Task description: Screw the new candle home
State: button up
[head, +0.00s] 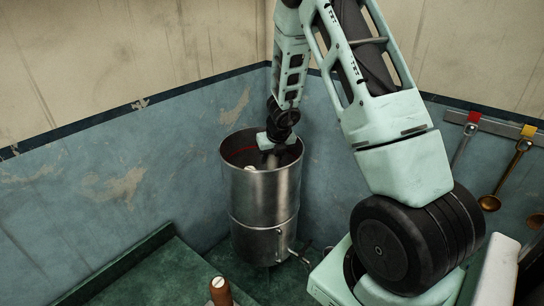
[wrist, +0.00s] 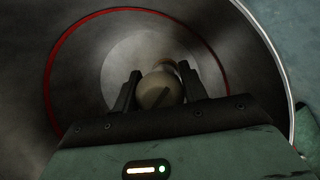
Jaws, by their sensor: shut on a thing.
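The candle (wrist: 160,90) is a pale, cream-coloured piece with a rounded top and a dark slot, low inside a tall metal cylinder. My gripper (wrist: 158,92) is shut on it, with one dark finger on each side. The metal cylinder (head: 264,205) stands in the corner, open at the top. In the head view, my gripper (head: 270,143) reaches down into its mouth and its fingertips are hidden by the wall. A small pale piece shows inside the rim there. The candle's lower end and whatever it sits in are hidden.
A red line (wrist: 50,75) rings the cylinder's inner wall. A small tap (head: 290,250) sticks out low on its right side. A wooden handle (head: 220,291) stands at the front. Ladles (head: 489,202) hang on the right wall. The green counter (head: 165,270) left of the cylinder is clear.

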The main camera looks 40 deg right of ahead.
jog(key=shift+f+b, duration=0.75)
jog(key=shift+f, duration=0.1)
jog(key=o, duration=1.1)
jog(key=shift+r, duration=0.15)
jog(key=shift+p+v, duration=5.2)
jog(key=shift+v, duration=3.45)
jog(key=shift+w, duration=0.1)
